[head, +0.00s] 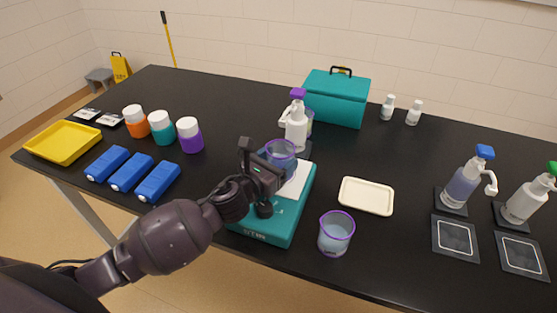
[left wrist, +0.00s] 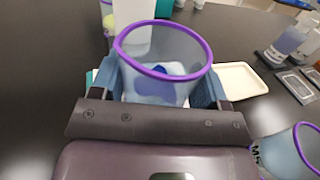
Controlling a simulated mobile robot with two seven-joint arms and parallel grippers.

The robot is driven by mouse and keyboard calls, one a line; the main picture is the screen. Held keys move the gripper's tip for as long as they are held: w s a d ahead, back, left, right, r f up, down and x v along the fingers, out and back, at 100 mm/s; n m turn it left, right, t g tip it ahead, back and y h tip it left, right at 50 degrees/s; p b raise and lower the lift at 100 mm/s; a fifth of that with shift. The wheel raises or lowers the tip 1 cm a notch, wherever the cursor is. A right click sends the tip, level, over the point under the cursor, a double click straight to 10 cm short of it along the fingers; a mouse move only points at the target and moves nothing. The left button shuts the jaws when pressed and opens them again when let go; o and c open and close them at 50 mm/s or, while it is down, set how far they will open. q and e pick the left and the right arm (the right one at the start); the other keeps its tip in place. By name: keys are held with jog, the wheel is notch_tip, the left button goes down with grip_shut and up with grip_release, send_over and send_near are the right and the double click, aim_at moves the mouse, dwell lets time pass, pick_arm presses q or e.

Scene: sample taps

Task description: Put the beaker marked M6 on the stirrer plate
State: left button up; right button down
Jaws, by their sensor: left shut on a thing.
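My left gripper (head: 262,180) is shut on a clear purple-rimmed beaker (head: 281,150). The same beaker fills the middle of the left wrist view (left wrist: 165,60), upright between the two fingers, with bluish contents low inside. It is over the teal stirrer (head: 274,222), at the white plate (head: 298,182); I cannot tell if it touches the plate. No mark is readable on it. A second purple-rimmed beaker (head: 335,235) with pale liquid stands right of the stirrer. In the left wrist view this beaker (left wrist: 285,152) shows a dark, partly readable mark starting with M. My right gripper is not in view.
A purple-topped pump bottle (head: 296,130) stands close behind the stirrer. A cream tray (head: 366,196) lies to its right. Pump bottles with blue (head: 463,186) and green (head: 525,203) tops stand far right. Blue blocks (head: 132,173), capped jars (head: 161,127) and a yellow tray (head: 63,143) are left.

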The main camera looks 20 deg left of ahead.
pick_arm(q)
jog(key=shift+r, duration=0.1)
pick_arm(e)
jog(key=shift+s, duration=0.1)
pick_arm(q)
jog(key=shift+f, duration=0.2)
jog(key=o, duration=1)
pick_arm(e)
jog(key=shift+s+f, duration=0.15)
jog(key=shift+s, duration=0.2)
